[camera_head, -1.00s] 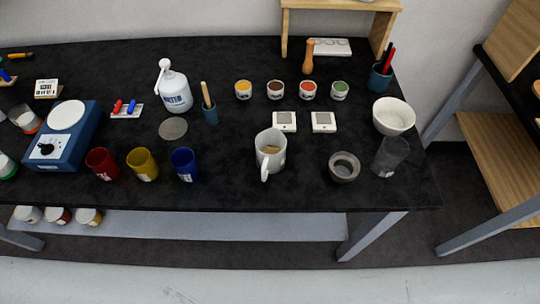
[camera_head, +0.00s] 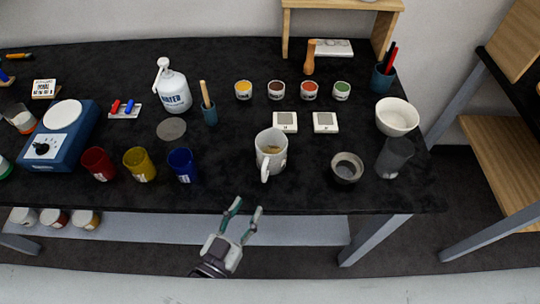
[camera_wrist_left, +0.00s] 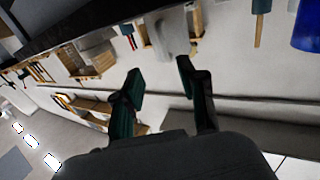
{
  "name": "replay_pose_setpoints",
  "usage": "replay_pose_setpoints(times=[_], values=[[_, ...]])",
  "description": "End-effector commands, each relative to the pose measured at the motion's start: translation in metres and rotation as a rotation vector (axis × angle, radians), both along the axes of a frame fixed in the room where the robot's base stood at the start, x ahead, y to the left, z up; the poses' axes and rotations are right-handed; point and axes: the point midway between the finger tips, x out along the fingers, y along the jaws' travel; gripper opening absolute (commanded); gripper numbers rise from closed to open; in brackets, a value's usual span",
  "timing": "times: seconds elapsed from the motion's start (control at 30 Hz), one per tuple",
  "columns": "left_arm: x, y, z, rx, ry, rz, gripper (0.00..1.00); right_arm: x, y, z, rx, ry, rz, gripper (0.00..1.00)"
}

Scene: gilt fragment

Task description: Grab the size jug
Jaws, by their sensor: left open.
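The size jug (camera_head: 270,146) looks like a white jug with tan contents. It stands upright on the black table (camera_head: 330,195), near the front edge, with its handle toward me. My left gripper (camera_head: 245,210) is open and empty, in front of the table edge, below and left of the jug and apart from it. In the left wrist view the two green-lined fingers (camera_wrist_left: 158,85) are spread with nothing between them. A pale rounded thing beyond the fingertips there may be the jug; I cannot tell for sure. My right gripper is not in view.
A blue cup (camera_head: 184,165) stands left of the jug. A grey bowl (camera_head: 346,168) and a dark grey cup (camera_head: 393,158) stand right of it. Two small white square devices (camera_head: 285,122) lie behind it. The table front between blue cup and jug is clear.

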Motion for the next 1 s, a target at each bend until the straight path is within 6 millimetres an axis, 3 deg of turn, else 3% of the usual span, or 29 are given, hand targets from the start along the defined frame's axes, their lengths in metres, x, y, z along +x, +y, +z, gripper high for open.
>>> replay_pose_setpoints(times=[0.2, 0.47, 0.7, 1.0], values=[[0.037, -0.017, 0.002, 0.0, -0.001, 0.001, 0.41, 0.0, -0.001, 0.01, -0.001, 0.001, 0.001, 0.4], [0.056, -0.024, 0.002, 0.001, 0.0, 0.001, 0.41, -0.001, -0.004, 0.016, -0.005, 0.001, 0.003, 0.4], [0.089, -0.036, 0.001, 0.0, 0.001, 0.002, 0.41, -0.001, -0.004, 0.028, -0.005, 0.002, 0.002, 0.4], [0.097, -0.039, -0.001, 0.001, 0.003, 0.001, 0.41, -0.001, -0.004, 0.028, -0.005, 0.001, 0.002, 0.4]])
